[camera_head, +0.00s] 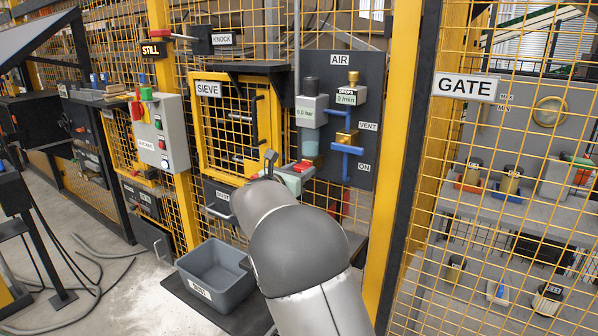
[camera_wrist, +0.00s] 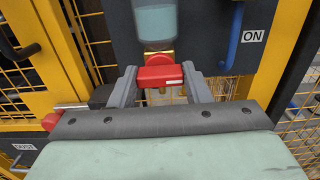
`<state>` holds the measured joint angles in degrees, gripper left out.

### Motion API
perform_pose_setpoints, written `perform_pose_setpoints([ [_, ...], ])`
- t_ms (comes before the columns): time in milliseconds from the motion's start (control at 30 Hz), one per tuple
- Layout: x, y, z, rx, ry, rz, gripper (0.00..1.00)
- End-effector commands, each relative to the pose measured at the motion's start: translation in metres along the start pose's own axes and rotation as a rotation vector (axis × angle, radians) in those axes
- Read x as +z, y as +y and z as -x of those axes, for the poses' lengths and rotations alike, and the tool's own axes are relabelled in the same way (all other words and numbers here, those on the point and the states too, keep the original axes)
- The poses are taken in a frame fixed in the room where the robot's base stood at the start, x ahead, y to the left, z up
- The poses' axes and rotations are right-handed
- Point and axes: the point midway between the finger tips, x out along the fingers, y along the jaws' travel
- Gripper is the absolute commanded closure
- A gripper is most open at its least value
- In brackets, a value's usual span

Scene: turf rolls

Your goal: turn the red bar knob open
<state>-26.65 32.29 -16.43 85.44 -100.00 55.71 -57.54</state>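The red bar knob (camera_wrist: 160,76) lies level in the wrist view, below a clear bowl (camera_wrist: 155,20) with pale blue-green content. A brass fitting shows just behind it. My gripper (camera_wrist: 160,84) is open wide, with one grey finger close by each end of the bar. I cannot tell whether either fingertip touches it. In the head view my gripper (camera_head: 291,174) is at the lower left of the dark AIR panel (camera_head: 338,80). A small red part there (camera_head: 303,165) appears to be the knob, partly hidden by my gripper.
A blue handle (camera_wrist: 235,35) by the ON label is close on the right. A red-ended grey rod (camera_wrist: 52,121) is at lower left. A yellow post (camera_head: 397,150) stands right of the panel, with yellow mesh around.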

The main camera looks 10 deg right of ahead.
Motion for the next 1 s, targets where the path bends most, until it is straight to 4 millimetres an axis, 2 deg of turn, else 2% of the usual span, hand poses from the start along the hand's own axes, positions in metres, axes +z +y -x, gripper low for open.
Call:
perform_pose_setpoints([
  [467,-0.0020,0.0000,0.0005,0.000,-0.001,-0.065,0.79],
  [667,-0.0045,-0.0004,0.0005,0.000,-0.002,-0.195,0.79],
  [1000,-0.0058,-0.0009,0.0005,0.000,-0.002,-0.512,0.79],
])
